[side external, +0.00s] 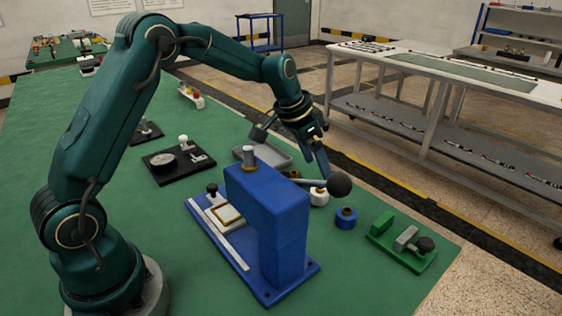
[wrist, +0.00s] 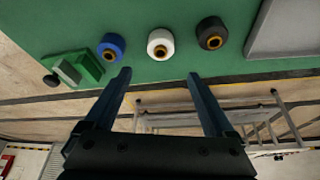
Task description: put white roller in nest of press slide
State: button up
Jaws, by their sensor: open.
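The white roller (wrist: 160,44) stands on the green table between a blue roller (wrist: 110,46) and a black roller (wrist: 210,34) in the wrist view. In the side view the white roller (side external: 319,198) is partly hidden behind the press lever and its black ball. The blue press (side external: 268,210) has a slide with a pale square nest (side external: 228,214) and a black knob; the nest looks empty. My gripper (wrist: 159,74) is open and empty, its fingers on either side of the white roller's line but short of it. In the side view my gripper (side external: 322,165) is above and behind the lever.
The press lever's black ball (side external: 338,184) juts out near the rollers. A green clamp fixture (side external: 402,242) stands at the table's right edge. A grey tray (side external: 275,153) lies behind the press. A black fixture plate (side external: 178,165) is left of it.

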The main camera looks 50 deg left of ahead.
aim_at(319, 196)
notch_tip(319, 196, down, 3)
jog(key=shift+x, duration=2.45)
grip_shut()
jog(key=shift+r, duration=0.15)
